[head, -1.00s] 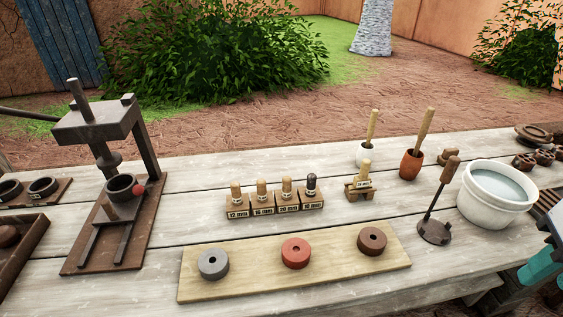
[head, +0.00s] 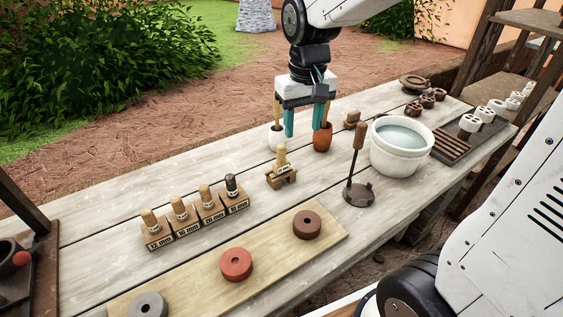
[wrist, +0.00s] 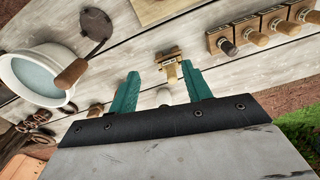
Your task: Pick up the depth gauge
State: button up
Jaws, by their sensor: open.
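A small wooden stand (head: 283,178) near the middle of the table holds an upright pale wooden-handled piece with a label, which appears to be the depth gauge (head: 281,158). The label is too small to read. In the wrist view the gauge (wrist: 171,72) shows just beyond and between my fingertips.
Labelled plug gauges (head: 196,214) stand in blocks to the left. A red-brown cup (head: 323,140) and a white cup (head: 276,140) hold tools behind the stand. A long-handled tool (head: 358,190) and white bucket (head: 402,150) stand right. A board (head: 185,292) with discs lies in front.

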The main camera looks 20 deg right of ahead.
send_over(281, 154)
jog(key=w, duration=0.1)
notch_tip(281, 154, down, 8)
jog(key=shift+w+r, duration=0.1)
jog(key=f, duration=0.8)
jog(key=shift+d, duration=0.25)
jog(key=c, duration=1)
